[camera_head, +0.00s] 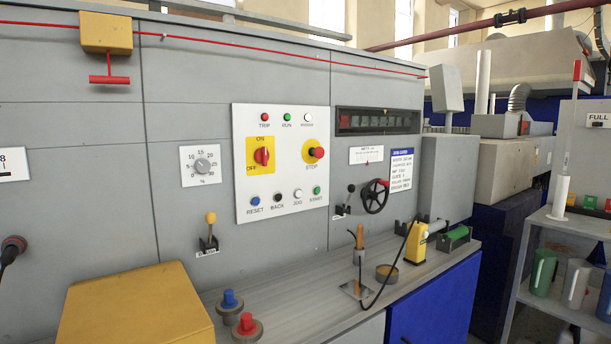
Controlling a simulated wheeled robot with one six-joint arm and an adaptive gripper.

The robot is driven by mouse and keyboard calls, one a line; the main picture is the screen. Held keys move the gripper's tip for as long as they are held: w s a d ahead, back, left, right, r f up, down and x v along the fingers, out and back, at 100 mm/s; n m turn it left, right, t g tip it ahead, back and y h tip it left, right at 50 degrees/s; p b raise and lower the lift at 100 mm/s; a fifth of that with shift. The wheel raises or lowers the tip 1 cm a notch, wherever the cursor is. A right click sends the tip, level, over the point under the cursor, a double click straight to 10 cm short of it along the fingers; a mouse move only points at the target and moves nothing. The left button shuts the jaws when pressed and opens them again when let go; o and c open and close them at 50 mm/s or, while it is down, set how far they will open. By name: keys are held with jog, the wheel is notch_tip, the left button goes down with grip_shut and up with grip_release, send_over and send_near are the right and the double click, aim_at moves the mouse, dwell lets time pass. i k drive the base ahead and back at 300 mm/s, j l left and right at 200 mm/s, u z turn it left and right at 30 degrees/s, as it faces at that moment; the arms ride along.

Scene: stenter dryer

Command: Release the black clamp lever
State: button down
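My gripper is not in this view.
A white control panel (283,163) with buttons and a red switch is left of the lever. The grey ledge (310,298) below carries a yellow device (416,243) with a black cable, a small round tin (387,273), and blue and red knobs. A yellow box (135,310) juts out at lower left.

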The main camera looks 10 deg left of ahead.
aim_at(350, 188)
jog(key=i+l+u, duration=0.95)
jog(key=i+l, duration=0.05)
jog(key=l, duration=0.1)
